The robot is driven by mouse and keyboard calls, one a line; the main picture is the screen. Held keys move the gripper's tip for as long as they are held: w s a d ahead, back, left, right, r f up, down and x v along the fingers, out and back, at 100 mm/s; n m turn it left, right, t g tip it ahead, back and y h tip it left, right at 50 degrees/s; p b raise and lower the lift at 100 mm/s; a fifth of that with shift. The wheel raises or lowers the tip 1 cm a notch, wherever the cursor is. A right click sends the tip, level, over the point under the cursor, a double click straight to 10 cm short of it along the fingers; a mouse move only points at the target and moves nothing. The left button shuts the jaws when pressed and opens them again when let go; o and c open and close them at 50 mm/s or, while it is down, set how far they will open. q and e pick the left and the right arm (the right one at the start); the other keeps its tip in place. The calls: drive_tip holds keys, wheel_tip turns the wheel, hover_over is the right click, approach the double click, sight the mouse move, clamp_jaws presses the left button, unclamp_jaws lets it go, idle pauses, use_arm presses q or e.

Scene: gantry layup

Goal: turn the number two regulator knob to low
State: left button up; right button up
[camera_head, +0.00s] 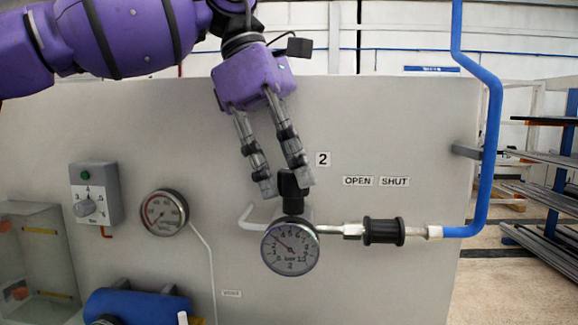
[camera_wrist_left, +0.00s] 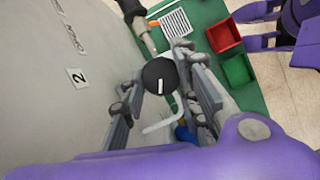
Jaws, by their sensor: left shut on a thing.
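The number two regulator has a black knob (camera_head: 292,190) on top, below and left of the "2" label (camera_head: 323,159), with a round dial gauge (camera_head: 290,246) beneath it. My left gripper (camera_head: 287,188) reaches down from above with its fingertips at the knob. In the left wrist view the round black knob (camera_wrist_left: 160,76) with a white pointer line sits between the fingers of my left gripper (camera_wrist_left: 163,75), which is shut on it. The gauge needle points to the upper left. My right gripper cannot be made out in the head view.
A blue pipe (camera_head: 490,150) runs down the panel's right side to a black fitting (camera_head: 383,231). A grey selector box (camera_head: 96,195) and another gauge (camera_head: 165,212) are at left. Red (camera_wrist_left: 223,34) and green (camera_wrist_left: 237,70) bins show in the wrist view.

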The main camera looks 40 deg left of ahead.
drive_tip(key=shift+s, duration=0.15)
use_arm(q)
drive_tip(key=shift+w+r, duration=0.1)
use_arm(e)
drive_tip(key=shift+s+d, duration=0.1)
drive_tip(key=shift+s, duration=0.2)
use_arm(q)
drive_tip(key=shift+n, duration=0.3)
use_arm(e)
drive_tip(key=shift+r, duration=0.1)
